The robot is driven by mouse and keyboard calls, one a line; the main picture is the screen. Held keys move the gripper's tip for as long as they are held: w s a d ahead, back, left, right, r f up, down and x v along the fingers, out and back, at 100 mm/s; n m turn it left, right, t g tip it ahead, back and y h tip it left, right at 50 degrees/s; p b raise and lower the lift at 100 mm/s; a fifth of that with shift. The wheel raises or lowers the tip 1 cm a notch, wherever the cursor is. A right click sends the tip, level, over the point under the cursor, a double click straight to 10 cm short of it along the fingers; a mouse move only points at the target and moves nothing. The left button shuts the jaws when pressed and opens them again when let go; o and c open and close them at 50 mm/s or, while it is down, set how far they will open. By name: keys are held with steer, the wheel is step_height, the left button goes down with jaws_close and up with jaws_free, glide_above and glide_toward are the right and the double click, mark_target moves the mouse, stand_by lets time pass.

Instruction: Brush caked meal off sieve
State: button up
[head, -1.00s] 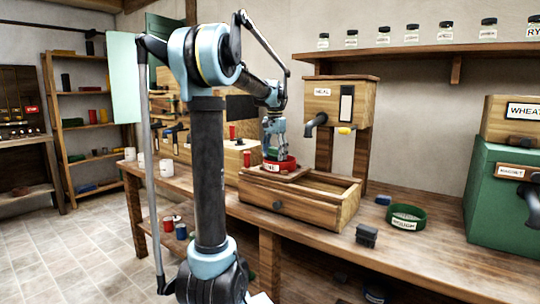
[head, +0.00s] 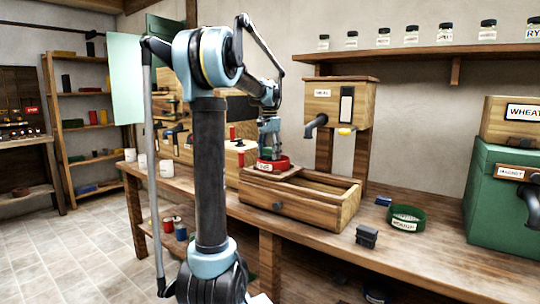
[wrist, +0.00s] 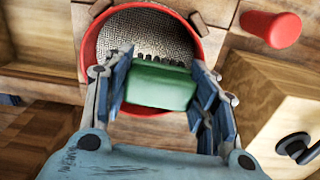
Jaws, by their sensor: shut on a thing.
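A red-rimmed sieve (head: 283,164) rests on the left end of an open wooden box on the bench; its label seems to read FINE. My gripper (head: 269,150) is over it. In the wrist view my gripper (wrist: 160,95) is shut on a green brush (wrist: 160,88), whose dark bristles point at the sieve's mesh (wrist: 145,28). The brush is over the near part of the red sieve (wrist: 92,45). I cannot tell for certain whether the bristles touch the mesh. The visible mesh looks grey; I cannot make out caked meal on it.
The wooden box (head: 300,207) stands below a MEAL spout cabinet (head: 337,102). To its right are a dark block (head: 366,236), a green sieve (head: 407,224) and a green magnet machine (head: 500,185). A red peg-like piece (wrist: 271,28) stands right of the sieve.

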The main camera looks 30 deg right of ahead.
steer(key=shift+w+d+f, duration=0.1)
steer(key=shift+d+f, duration=0.1)
steer(key=shift+d, duration=0.45)
steer(key=shift+s+d, duration=0.3)
steer(key=shift+s, duration=0.55)
steer(key=shift+s+d, duration=0.25)
steer(key=shift+s, duration=0.6)
steer(key=shift+w+a, duration=0.25)
steer(key=shift+w, duration=0.3)
steer(key=shift+w+a, duration=0.2)
steer(key=shift+w, duration=0.3)
steer(key=shift+w+a, duration=0.2)
steer(key=shift+w, duration=0.5)
steer(key=shift+r, duration=0.15)
